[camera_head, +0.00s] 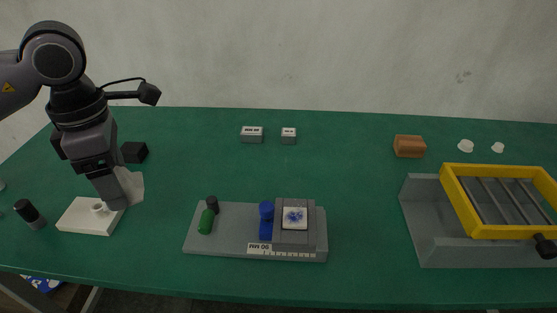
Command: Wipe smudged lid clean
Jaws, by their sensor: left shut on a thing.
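A white square lid (295,217) with a blue smudge on its top sits in a grey holder on the grey fixture plate (225,243) at the front middle. My left gripper (119,200) points down at the left of the table, far to the left of the lid. It is shut on a pale, cloth-like wipe (134,187), partly hidden behind the fingers. A white block (80,217) with a small round raised piece on top lies just left of the fingertips; I cannot tell whether they touch it. My right gripper is out of view.
A blue clamp-like part (266,222) stands left of the lid, with a green bottle-shaped piece (206,221) further left. A grey tray with a yellow frame (455,200) fills the right. Small grey blocks (252,135) and a brown block (409,146) lie behind. The middle is clear.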

